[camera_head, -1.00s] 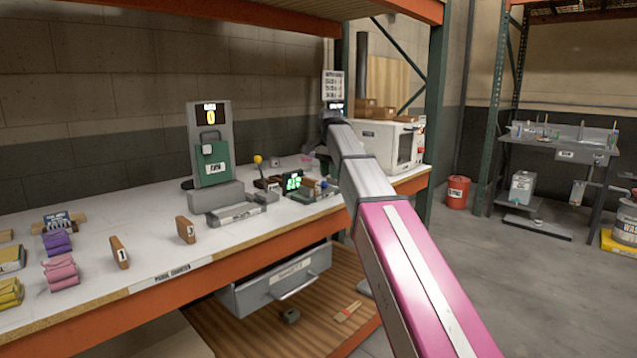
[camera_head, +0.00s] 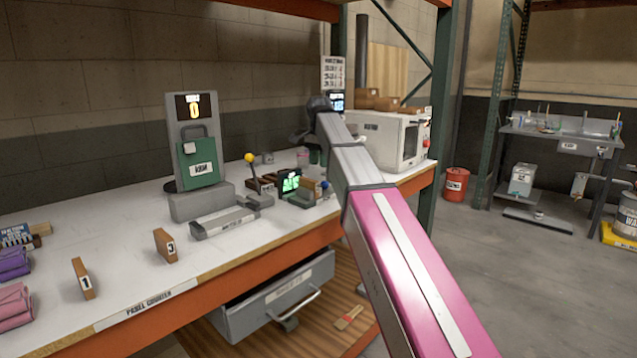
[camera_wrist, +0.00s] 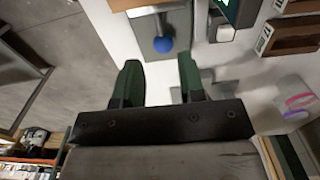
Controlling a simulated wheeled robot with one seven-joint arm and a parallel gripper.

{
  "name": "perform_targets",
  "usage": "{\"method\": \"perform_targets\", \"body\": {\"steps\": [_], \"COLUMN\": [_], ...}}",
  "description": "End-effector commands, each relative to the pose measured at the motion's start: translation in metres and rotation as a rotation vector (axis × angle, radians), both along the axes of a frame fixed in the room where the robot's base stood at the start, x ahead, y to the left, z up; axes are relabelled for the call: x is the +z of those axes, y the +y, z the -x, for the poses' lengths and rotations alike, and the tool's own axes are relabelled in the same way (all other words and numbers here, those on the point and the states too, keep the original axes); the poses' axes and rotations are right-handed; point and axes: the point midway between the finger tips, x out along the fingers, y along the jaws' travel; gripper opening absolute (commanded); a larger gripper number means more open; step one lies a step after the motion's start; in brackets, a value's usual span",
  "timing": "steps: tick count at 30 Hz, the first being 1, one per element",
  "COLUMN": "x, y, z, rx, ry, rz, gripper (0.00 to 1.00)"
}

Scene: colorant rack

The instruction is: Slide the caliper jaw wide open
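A small bench device with a lit green display (camera_head: 291,182) and a blue ball knob (camera_head: 325,184) stands near the counter's right part. It may be the caliper; no label on it is readable. In the wrist view the blue knob (camera_wrist: 163,44) sits on a grey plate (camera_wrist: 147,28), with the display's edge (camera_wrist: 226,3) at the top. My gripper (camera_wrist: 159,82) has two dark green fingers set apart with nothing between them. The knob lies beyond the fingertips, roughly in line with the gap, and is not touched. In the head view my dark wrist is above and behind the device; the fingertips are unclear.
A yellow-knobbed lever (camera_head: 249,158), a grey stand with a green case (camera_head: 200,160) and wooden blocks (camera_head: 166,245) stand left of the device. A white oven-like box (camera_head: 395,138) is at right. An open drawer (camera_head: 275,298) hangs below the counter (camera_head: 120,225).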

Motion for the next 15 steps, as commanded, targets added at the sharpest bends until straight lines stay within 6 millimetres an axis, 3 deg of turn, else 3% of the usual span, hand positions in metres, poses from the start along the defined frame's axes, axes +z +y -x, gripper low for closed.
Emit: {"method": "perform_targets", "body": {"steps": [7,15], "x": [-0.046,-0.075], "y": [0.0,0.0], "z": [0.001,0.0], "rx": [0.0,0.0], "ry": [0.001,0.0], "rz": [0.0,0.0], "gripper": [0.36,0.36]}}
